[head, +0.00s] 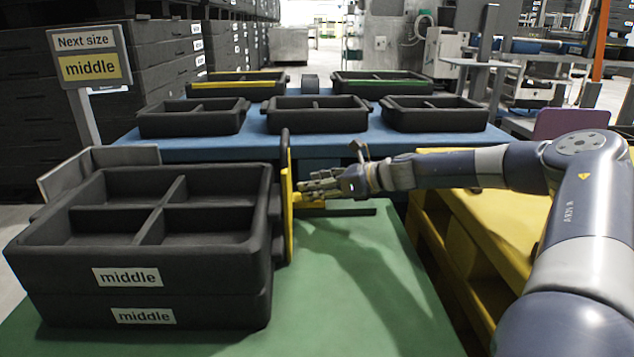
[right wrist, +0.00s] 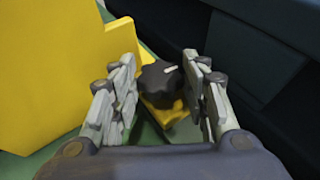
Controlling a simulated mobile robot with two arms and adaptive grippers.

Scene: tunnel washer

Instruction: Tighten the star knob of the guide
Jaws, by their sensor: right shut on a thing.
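The star knob (right wrist: 162,86) is black with a white mark and sits on a yellow foot of the guide (right wrist: 60,70). In the head view the guide (head: 289,220) is an upright yellow plate beside the stacked crates. My right gripper (head: 312,189) reaches it from the right, low over the green table. In the right wrist view its fingers stand on either side of the knob and are shut on it. The head view does not show the knob clearly behind the fingers. My left gripper is not in view.
Two black crates (head: 130,310) labelled "middle" are stacked on the green table (head: 360,290), close to the guide's left. A sign (head: 89,54) reads "Next size middle". Several trays stand on a blue table (head: 200,150) behind. A yellow pallet (head: 490,225) lies under my right arm.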

